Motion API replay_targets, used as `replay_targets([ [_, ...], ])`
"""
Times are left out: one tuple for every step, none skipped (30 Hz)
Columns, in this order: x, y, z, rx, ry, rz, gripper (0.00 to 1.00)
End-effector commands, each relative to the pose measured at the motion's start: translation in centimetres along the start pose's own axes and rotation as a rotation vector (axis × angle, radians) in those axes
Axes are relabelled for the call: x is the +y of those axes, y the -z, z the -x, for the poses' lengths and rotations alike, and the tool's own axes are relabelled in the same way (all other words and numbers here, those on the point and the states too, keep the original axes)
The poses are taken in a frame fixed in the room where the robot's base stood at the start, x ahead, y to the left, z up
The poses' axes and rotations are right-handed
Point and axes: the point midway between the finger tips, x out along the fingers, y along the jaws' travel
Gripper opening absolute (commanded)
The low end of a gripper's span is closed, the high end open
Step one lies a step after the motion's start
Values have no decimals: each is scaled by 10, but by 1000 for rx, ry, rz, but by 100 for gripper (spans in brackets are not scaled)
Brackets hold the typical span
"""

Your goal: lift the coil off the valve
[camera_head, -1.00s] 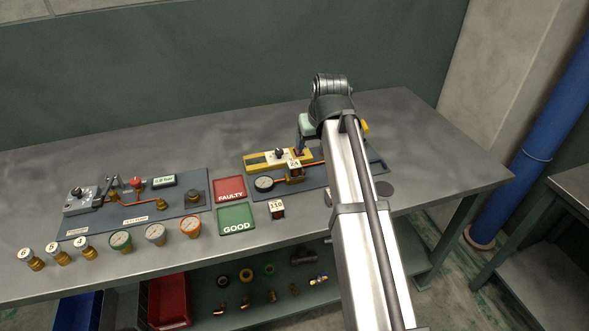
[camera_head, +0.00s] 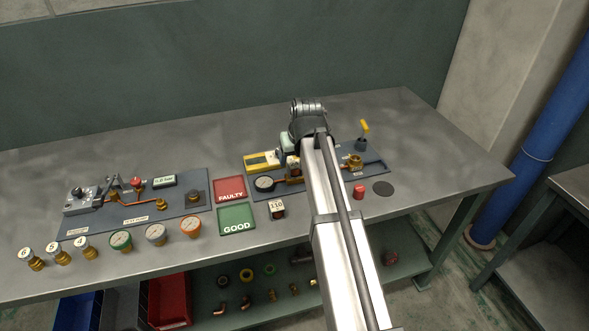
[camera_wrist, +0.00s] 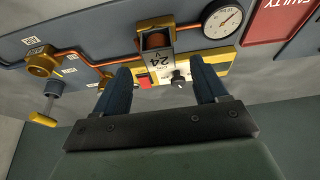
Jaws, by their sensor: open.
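The coil (camera_wrist: 160,64), a block with a white "24 V" label, sits on the brass valve (camera_wrist: 152,28) in the copper line. The head view also shows the coil (camera_head: 293,168), partly covered by my gripper and arm. My gripper (camera_wrist: 160,67) is open, with one dark blue finger on each side of the coil in the wrist view. Gaps show between the fingers and the coil, and nothing is held. The fingertips' height against the coil is hard to tell.
A dial gauge (camera_wrist: 222,19) stands close beside the coil. A yellow base with a black knob (camera_wrist: 178,78) lies close by. A yellow-handled valve (camera_head: 364,131) is to the right. A block labelled "110" (camera_head: 277,209), red FAULTY pad (camera_head: 229,185) and green GOOD pad (camera_head: 236,214) lie nearby.

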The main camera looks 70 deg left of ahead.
Motion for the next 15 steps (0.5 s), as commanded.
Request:
replay_targets([
  [0,0,-2,0,0,0,72],
  [0,0,-3,0,0,0,72],
  [0,0,-5,-1,0,0,72],
  [0,0,-8,-1,0,0,72],
  [0,-1,-10,-2,0,0,72],
  [0,-1,-15,-3,0,0,72],
  [0,-1,-19,-3,0,0,72],
  [1,-2,-23,-3,0,0,72],
  [1,-2,-28,-2,0,0,72],
  [1,-2,-32,-2,0,0,72],
  [1,-2,-36,-2,0,0,72],
  [1,-2,-42,-3,1,0,72],
  [1,-2,-45,-3,0,0,72],
  [1,-2,-48,-2,0,0,72],
  [1,-2,-50,-1,0,0,72],
])
